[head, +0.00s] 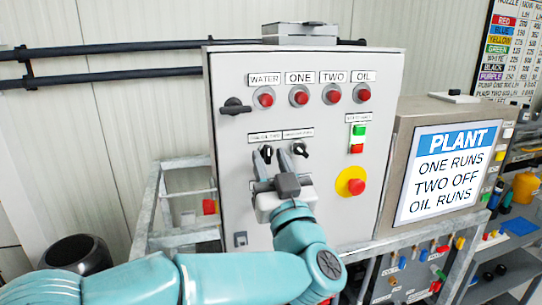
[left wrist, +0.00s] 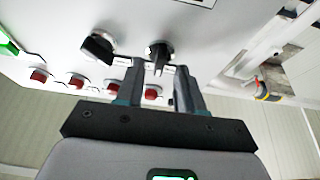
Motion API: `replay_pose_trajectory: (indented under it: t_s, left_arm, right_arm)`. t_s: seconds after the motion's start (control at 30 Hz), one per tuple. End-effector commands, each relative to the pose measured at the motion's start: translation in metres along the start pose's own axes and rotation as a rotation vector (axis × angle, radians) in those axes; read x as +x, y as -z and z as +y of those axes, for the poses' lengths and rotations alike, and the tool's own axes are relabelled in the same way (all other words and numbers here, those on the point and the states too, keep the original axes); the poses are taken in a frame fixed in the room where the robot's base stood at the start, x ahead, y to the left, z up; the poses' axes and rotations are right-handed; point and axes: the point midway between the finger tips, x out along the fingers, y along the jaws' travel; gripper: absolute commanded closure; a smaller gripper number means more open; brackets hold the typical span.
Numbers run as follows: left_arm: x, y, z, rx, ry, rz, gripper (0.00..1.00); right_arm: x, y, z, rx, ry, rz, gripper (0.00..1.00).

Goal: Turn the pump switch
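A grey control cabinet (head: 225,170) carries two small black rotary switches below its row of red lamps. The left switch (head: 266,153) has a label above it, too small to read surely. The right switch (head: 300,149) has its knob slanted. My left gripper (head: 272,162) is open in front of the left switch, with its fingers on either side of that knob. In the left wrist view, the picture is turned over; the left switch (left wrist: 160,52) shows between the open fingertips, and the right switch (left wrist: 99,46) is off to the left. Contact cannot be told.
A black handle (head: 236,106) juts out on the cabinet's left. Green and red buttons (head: 357,138) and a red-on-yellow stop button (head: 350,181) are to the right. A screen (head: 446,172) reads "PLANT: ONE RUNS, TWO OFF, OIL RUNS". Metal frame rails (head: 186,236) flank the cabinet.

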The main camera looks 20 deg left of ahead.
Motion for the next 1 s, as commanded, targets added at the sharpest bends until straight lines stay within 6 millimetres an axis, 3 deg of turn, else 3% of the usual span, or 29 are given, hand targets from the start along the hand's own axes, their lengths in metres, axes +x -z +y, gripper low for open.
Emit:
replay_pose_trajectory:
  t_s: [0.27,0.37,0.4,0.73,1.0]
  left_arm:
    - [0.002,-0.001,0.0,0.0,0.0,0.0,0.63]
    - [0.001,-0.001,0.0,0.0,0.0,0.0,0.95]
    - [0.001,-0.001,0.0,0.0,0.0,0.0,1.0]
    - [0.001,-0.002,0.0,-0.025,0.011,0.001,1.0]
    - [0.0,-0.004,0.001,-0.16,0.067,0.002,1.0]
  right_arm:
    - [0.0,0.0,0.0,0.0,0.0,0.0,0.57]
    - [0.0,0.0,0.0,0.0,0.0,0.0,0.57]
    - [0.0,0.0,0.0,0.0,0.0,0.0,0.57]
    - [0.005,0.0,0.002,0.0,0.0,0.0,0.57]
    - [0.026,0.001,0.009,0.0,0.0,0.0,0.57]
